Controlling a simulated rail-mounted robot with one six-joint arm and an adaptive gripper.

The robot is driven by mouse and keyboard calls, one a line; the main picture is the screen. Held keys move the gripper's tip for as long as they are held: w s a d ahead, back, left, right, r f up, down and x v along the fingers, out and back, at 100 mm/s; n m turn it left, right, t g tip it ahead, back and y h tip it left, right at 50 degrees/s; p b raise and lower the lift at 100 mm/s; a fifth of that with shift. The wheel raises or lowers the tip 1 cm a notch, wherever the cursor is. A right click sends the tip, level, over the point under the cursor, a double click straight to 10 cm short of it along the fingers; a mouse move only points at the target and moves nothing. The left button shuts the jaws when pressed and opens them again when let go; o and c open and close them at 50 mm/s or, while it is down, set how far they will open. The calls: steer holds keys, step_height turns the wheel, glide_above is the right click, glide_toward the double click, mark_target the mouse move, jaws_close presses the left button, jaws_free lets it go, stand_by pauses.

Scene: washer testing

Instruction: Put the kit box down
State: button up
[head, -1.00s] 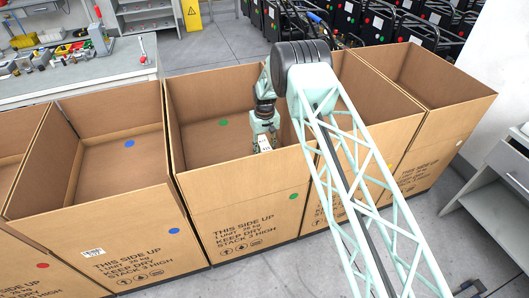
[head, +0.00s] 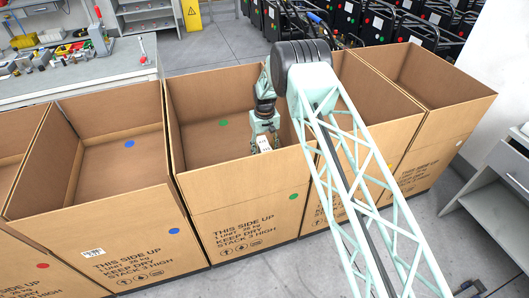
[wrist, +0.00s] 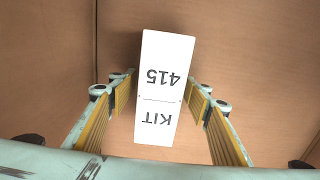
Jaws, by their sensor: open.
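The kit box (wrist: 165,90) is white and marked "KIT 415", upside down in the wrist view. In the head view the kit box (head: 264,145) shows small and pale inside the carton with the green dots (head: 230,205). My gripper (wrist: 160,98) is open, its yellow-padded fingers on either side of the box with a visible gap at each side. In the head view my gripper (head: 264,140) reaches down into that carton near its front wall. The carton's front wall hides what lies below the box there. I cannot tell for certain whether the box rests on the carton floor.
An open carton with blue dots (head: 170,231) stands to the left, and more open cartons (head: 440,112) stand to the right. The carton walls surround my gripper. A workbench (head: 75,78) with tools is at the back left. A grey cabinet (head: 500,185) stands at the right.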

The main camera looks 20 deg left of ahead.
mark_target(265, 145)
step_height(265, 145, up, 12)
steer(key=shift+f+p, duration=0.1)
steer(key=shift+p, duration=0.95)
stand_by(0.5)
